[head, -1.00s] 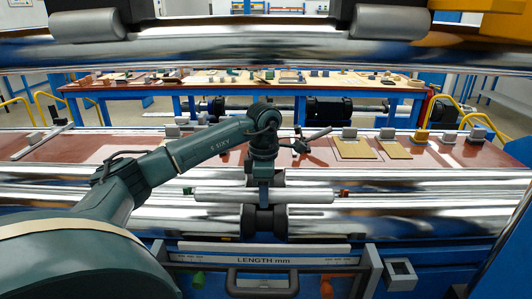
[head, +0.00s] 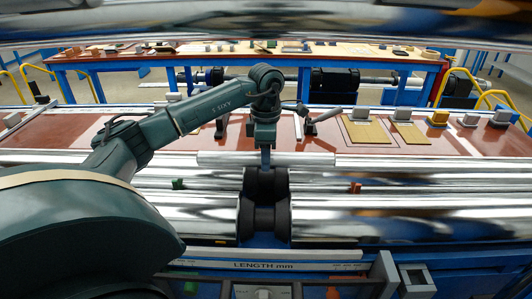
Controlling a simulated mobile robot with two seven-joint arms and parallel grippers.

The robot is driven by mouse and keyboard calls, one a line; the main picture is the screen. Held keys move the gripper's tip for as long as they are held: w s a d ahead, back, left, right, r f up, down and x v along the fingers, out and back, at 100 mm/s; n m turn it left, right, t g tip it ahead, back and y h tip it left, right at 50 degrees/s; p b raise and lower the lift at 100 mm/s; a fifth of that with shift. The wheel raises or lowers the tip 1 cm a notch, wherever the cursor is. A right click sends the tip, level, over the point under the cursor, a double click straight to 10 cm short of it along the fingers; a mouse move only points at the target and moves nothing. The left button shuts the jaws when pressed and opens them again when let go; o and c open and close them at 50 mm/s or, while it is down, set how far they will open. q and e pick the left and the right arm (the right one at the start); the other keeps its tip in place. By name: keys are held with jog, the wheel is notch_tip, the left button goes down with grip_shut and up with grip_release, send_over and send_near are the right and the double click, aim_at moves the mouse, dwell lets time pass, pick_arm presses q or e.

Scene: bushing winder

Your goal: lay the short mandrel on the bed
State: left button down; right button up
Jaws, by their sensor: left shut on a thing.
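The short mandrel (head: 220,159) is a pale grey cylinder lying crosswise, level, near the middle of the head view. My left gripper (head: 265,150) is shut on its middle from above; the fingertips are mostly hidden. The bed appears to be the long polished rollers (head: 185,207) below and nearer to me. A black roller block (head: 265,222) sits at their middle. The mandrel appears above the far roller, and I cannot tell the gap. A green marker (head: 178,184) and a red marker (head: 355,187) stand on either side. My right gripper is not in view.
Behind is a red-brown table (head: 390,135) with tan boards (head: 367,131), a dark lever-like tool (head: 322,120) and small grey blocks. A large polished roller (head: 150,25) crosses the top. A LENGTH scale (head: 264,265) runs along the near edge.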

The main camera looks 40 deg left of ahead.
pick_arm(q)
jog(key=shift+f+b, duration=1.4)
jog(key=shift+f, duration=0.6)
notch_tip(320, 180, down, 4)
jog(key=shift+f+b, duration=0.1)
jog(key=shift+b, duration=1.1)
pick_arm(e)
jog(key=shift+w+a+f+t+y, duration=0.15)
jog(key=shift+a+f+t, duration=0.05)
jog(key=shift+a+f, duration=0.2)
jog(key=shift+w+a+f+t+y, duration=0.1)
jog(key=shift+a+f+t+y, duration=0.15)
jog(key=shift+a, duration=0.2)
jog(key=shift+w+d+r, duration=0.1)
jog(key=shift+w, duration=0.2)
pick_arm(q)
jog(key=shift+f, duration=0.25)
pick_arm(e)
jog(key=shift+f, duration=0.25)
pick_arm(q)
jog(key=c, duration=0.9)
grip_release()
jog(key=shift+c, duration=0.2)
jog(key=shift+o, duration=0.4)
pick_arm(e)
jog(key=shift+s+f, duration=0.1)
